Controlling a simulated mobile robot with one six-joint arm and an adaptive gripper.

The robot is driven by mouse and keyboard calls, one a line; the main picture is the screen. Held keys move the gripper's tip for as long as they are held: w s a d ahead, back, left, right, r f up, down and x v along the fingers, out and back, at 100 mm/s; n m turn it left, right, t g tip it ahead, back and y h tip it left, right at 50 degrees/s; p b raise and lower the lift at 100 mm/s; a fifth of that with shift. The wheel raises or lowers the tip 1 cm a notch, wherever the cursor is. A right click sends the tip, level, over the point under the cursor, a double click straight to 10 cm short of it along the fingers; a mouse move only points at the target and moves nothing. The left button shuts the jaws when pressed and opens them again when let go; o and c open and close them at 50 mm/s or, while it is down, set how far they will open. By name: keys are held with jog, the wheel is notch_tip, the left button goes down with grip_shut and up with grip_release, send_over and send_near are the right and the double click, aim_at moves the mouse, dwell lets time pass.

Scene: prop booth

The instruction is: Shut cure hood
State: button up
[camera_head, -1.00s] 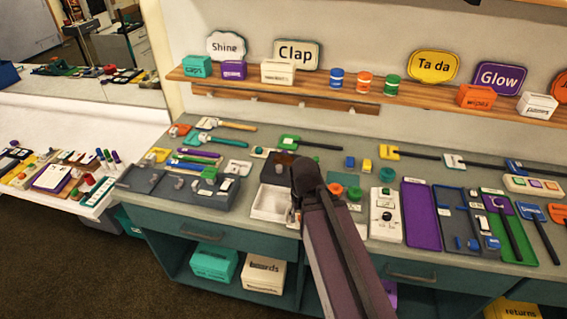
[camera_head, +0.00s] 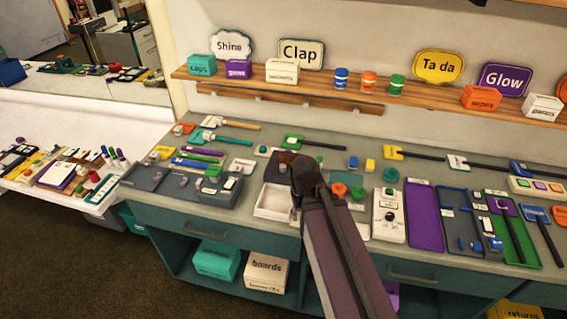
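The lid looks raised, and the white inside of the box shows. My arm comes in from the bottom right and ends at the box's right side. My gripper (camera_head: 295,215) is mostly hidden behind my own dark arm link. Only a small bit shows by the box's right edge, so I cannot tell whether it touches the box or how its fingers stand.
A grey tray (camera_head: 185,187) with small items lies left of the box. A white control box with knobs (camera_head: 389,215) and a purple mat (camera_head: 425,214) lie to the right. Small coloured pots stand near my arm. A wooden shelf (camera_head: 325,91) with boxes and signs runs behind.

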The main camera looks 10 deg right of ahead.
jog(key=shift+w+r+p, duration=0.3)
jog(key=shift+w+r, duration=0.1)
jog(key=shift+w, duration=0.4)
grip_shut()
jog(key=w+r+t+p, duration=0.2)
jog(key=w+r+p, duration=0.2)
jog(key=w, duration=0.8)
jog(key=w+a+r+t+p, duration=0.1)
jog(key=w+r+p, duration=0.3)
jog(key=w, duration=0.8)
jog(key=shift+a+r+t, duration=0.25)
jog(key=shift+r+t, duration=0.15)
jog(key=shift+r, duration=0.35)
